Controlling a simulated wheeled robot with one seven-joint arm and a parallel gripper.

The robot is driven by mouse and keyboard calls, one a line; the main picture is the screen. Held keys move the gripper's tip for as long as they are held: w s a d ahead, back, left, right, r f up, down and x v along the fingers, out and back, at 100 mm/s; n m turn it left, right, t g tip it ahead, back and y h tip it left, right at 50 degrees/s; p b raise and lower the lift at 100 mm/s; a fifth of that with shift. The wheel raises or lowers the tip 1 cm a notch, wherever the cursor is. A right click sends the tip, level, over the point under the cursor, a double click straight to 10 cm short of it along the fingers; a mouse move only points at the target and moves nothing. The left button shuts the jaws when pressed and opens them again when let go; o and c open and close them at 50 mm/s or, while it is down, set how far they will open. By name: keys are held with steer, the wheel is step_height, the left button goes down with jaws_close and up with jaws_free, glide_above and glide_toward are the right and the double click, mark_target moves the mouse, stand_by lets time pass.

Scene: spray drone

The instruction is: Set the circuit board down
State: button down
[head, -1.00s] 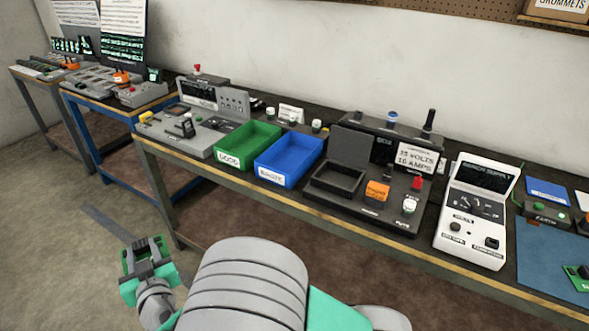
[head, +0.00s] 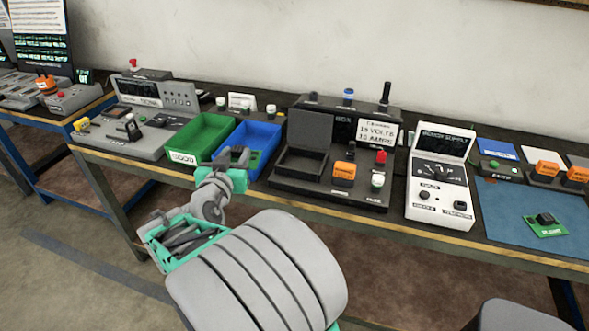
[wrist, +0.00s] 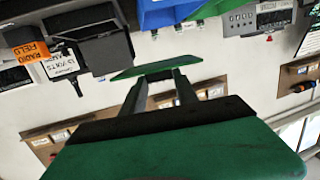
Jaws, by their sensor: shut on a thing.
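My gripper (head: 236,157) is in front of the blue bin (head: 258,140), near the bench's front edge. It is shut on a thin green circuit board (wrist: 155,68), which shows almost edge-on between the fingertips in the wrist view. In the head view I cannot make this board out clearly. Another green circuit board (head: 545,229) with a dark block on it lies on the blue mat (head: 500,215) at the right.
A green bin (head: 185,155) stands left of the blue bin. Right of them is a dark test box with its lid raised (head: 308,135), bearing an orange block (head: 344,172). A white supply unit (head: 437,190) stands beyond it. The bench front is narrow.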

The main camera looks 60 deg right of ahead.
steer(key=s+d+r+m+g, duration=0.2)
steer(key=s+d+g, duration=0.1)
steer(key=s+d, duration=0.5)
steer(key=shift+h, duration=0.3)
steer(key=d+f, duration=0.3)
steer(key=d, duration=0.1)
steer(key=d+f+p, duration=0.1)
steer(key=d+f, duration=0.2)
steer(key=d+f+p, duration=0.1)
steer(key=d+f, duration=0.2)
steer(key=d, duration=0.1)
steer(key=shift+s+d+f, duration=0.3)
steer(key=shift+s+d, duration=0.05)
steer(key=shift+s, duration=0.05)
step_height(320, 180, down, 3)
steer(key=shift+r+p, duration=0.15)
steer(key=shift+p, duration=0.2)
steer(key=shift+f, duration=0.25)
steer(key=shift+w+f+b, duration=0.1)
steer(key=shift+f+b, duration=0.55)
steer(key=shift+b, duration=0.3)
steer(key=shift+r, duration=0.1)
steer(key=c, duration=0.9)
jaws_free()
steer(key=shift+c, duration=0.2)
